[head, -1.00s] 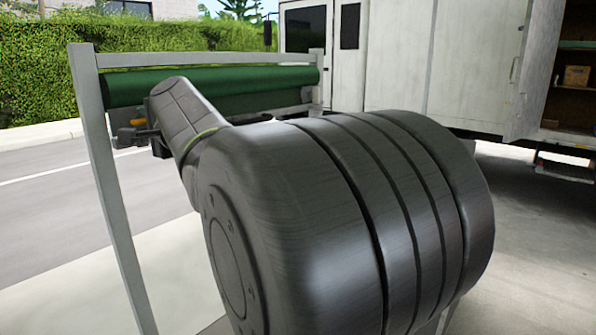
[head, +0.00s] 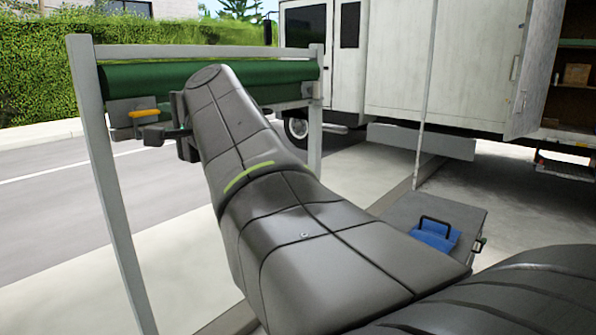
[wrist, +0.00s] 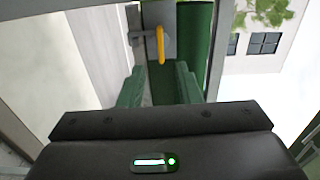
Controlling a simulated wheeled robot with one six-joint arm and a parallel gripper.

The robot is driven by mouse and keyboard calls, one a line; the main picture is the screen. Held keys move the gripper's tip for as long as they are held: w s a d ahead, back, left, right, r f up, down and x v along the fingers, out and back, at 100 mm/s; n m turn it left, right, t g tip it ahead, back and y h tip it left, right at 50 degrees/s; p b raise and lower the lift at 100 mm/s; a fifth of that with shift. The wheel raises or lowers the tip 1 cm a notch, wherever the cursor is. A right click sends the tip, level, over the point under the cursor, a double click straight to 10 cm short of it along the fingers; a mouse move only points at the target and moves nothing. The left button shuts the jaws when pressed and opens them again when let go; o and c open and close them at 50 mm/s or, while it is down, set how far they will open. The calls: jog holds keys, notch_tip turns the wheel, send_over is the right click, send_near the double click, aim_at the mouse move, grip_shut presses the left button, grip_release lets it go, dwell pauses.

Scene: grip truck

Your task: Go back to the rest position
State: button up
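My gripper (wrist: 160,83) shows in the wrist view with its two greenish fingers apart and nothing seen between them. Beyond the fingertips is a yellow-orange handle (wrist: 161,45) on a grey metal bracket, close to a green roll. In the head view my dark arm stretches toward the green roll (head: 300,78), which hangs in a pale metal frame (head: 82,75). The yellow handle (head: 144,113) shows there at the left end of the roll. My gripper is mostly hidden by the arm in the head view.
A white truck (head: 395,65) with an open cargo door stands behind at the right. A grey box (head: 400,207) with a blue thing (head: 437,235) on it sits on the ground at the right. A hedge (head: 35,70) and road lie at the left.

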aim_at(146, 113)
jog(key=p+x, duration=0.2)
jog(key=x, duration=0.8)
jog(key=shift+w, duration=0.1)
jog(key=shift+w+a+r+m+p, duration=0.2)
jog(key=shift+a+r+m+p, duration=0.1)
jog(key=shift+p, duration=0.2)
jog(key=m+p, duration=0.2)
jog(key=m, duration=0.1)
jog(key=shift+s+d+p, duration=0.1)
jog(key=shift+d+p, duration=0.1)
jog(key=shift+p, duration=0.15)
jog(key=m+p, duration=0.2)
jog(key=m, duration=0.1)
jog(key=shift+m, duration=0.3)
jog(key=shift+f+m+p, duration=0.15)
jog(key=shift+m+p, duration=0.25)
jog(key=shift+m, duration=0.1)
